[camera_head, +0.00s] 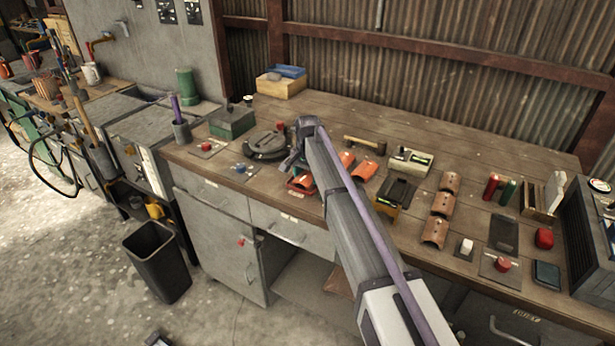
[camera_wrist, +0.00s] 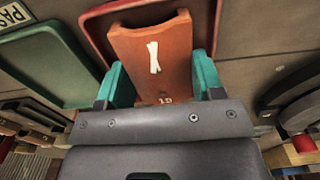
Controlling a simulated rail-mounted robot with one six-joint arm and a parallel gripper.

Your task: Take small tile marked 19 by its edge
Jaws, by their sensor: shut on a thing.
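In the wrist view a small curved orange-brown tile (camera_wrist: 178,50) lies between the two teal fingers of my gripper (camera_wrist: 160,78). The fingers are shut on its two side edges at the near end. It bears a white crossed stroke and a small mark near my gripper that looks like 19, though its last character is unclear. The far end of the tile lies over a red tray (camera_wrist: 97,27); I cannot tell whether they touch. In the head view my arm partly hides the tile (camera_head: 303,182) at the bench's front edge.
A green tray (camera_wrist: 38,62) is left of the red one. In the head view, orange tiles (camera_head: 363,171) lie just right of my arm, and several brown tiles (camera_head: 441,204) stand in a row farther right. A round dark device (camera_head: 265,145) is close on the left.

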